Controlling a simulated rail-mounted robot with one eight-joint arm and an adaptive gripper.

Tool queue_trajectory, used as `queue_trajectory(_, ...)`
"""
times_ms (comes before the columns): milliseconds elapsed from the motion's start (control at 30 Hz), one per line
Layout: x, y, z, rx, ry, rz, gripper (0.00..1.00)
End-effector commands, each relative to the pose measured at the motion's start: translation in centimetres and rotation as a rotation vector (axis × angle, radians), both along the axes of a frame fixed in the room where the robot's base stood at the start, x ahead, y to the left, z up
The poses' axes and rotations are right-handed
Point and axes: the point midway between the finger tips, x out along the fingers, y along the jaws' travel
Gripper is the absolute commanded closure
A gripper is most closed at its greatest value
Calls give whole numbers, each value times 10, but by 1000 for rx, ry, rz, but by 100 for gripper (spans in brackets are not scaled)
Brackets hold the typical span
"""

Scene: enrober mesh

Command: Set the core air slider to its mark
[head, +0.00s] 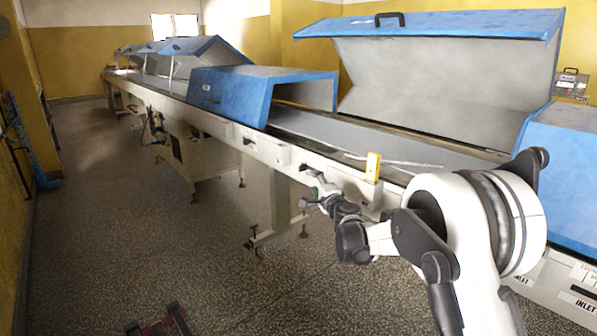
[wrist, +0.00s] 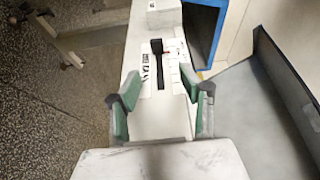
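The core air slider (wrist: 156,47) shows in the wrist view as a dark knob at the far end of a narrow black slot on a pale panel. White printed labels flank the slot, and a small red mark (wrist: 167,51) sits just right of the knob. The lettering is too small to read. My gripper (wrist: 158,93) is open, its green-padded fingers apart on either side of the panel with nothing between them. In the head view my gripper (head: 312,193) is beside the machine's front rail; the slider cannot be made out clearly there.
The long conveyor machine (head: 225,128) has blue covers; one large hood (head: 440,75) stands open over the belt. A yellow block (head: 373,166) stands on the rail near my arm. A machine leg (head: 280,205) is below. The floor (head: 120,220) at left is mostly clear.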

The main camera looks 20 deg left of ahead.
Motion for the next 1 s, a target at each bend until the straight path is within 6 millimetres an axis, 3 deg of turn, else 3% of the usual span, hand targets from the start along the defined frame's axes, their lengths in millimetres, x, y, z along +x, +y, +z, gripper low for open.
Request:
queue_trajectory(267, 12, 13, -9, 16, 9, -4, 60)
queue_trajectory(700, 70, 63, -9, 16, 8, -3, 60)
queue_trajectory(1000, 98, 86, -8, 15, 7, -4, 60)
